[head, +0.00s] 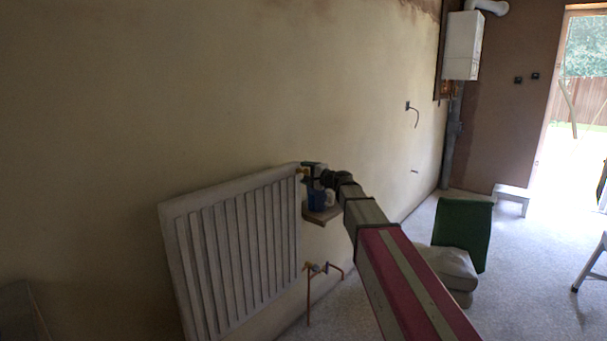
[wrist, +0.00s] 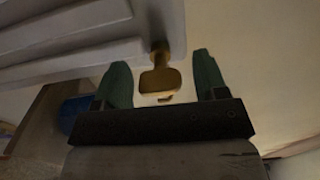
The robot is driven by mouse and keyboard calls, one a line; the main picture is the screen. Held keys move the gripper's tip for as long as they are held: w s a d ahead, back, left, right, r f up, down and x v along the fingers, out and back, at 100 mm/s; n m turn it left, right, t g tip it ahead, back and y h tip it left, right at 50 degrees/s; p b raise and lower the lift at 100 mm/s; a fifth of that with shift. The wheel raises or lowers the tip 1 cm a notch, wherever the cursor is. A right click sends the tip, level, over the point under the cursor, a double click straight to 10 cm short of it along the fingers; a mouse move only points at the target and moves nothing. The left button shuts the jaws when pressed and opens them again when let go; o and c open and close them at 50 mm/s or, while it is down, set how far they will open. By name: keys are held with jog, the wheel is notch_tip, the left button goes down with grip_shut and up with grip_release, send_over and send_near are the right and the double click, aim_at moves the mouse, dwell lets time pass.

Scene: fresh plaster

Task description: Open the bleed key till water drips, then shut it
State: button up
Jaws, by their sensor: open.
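The brass bleed key (wrist: 160,78) sits on the radiator's end in the wrist view, its flat head between my fingers and apart from both. My gripper (wrist: 162,82) is open, with one green finger on each side of the key. In the head view the white ribbed radiator (head: 235,245) is on the wall, and my gripper (head: 307,172) is at its upper right corner. A small bit of brass (head: 300,171) shows there, partly hidden by my gripper. I cannot make out any water at the key.
A small shelf (head: 322,215) holds a blue cup (head: 316,196) and a whitish item just below my gripper. Copper pipes (head: 318,268) stand near the radiator's lower right. A green board (head: 463,232) and pale sacks (head: 452,272) are on the floor to the right.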

jog(key=v, duration=0.9)
jog(key=shift+s+d+f, duration=0.1)
jog(key=shift+s, duration=0.05)
jog(key=s+d+f+n+g+h, duration=0.25)
jog(key=s+f, duration=0.35)
jog(key=f, duration=0.6)
jog(key=s+d+f+n+g+h, duration=0.15)
jog(key=s+f+g+h, duration=0.35)
jog(key=f, duration=0.6)
jog(key=s+d+f+n+g+h, duration=0.1)
jog(key=s+d+f+n+h, duration=0.1)
jog(key=s+d+f, duration=0.4)
jog(key=s+d+f+n+g+h, duration=0.1)
jog(key=s+d+f+h, duration=0.3)
jog(key=s+f, duration=0.4)
jog(key=s+d+g, duration=0.1)
jog(key=s, duration=0.1)
jog(key=shift+s+d+f+n+h, duration=0.25)
jog(key=shift+s+d+n+h, duration=0.1)
jog(key=shift+s+d+n, duration=0.05)
jog(key=shift+g, duration=0.25)
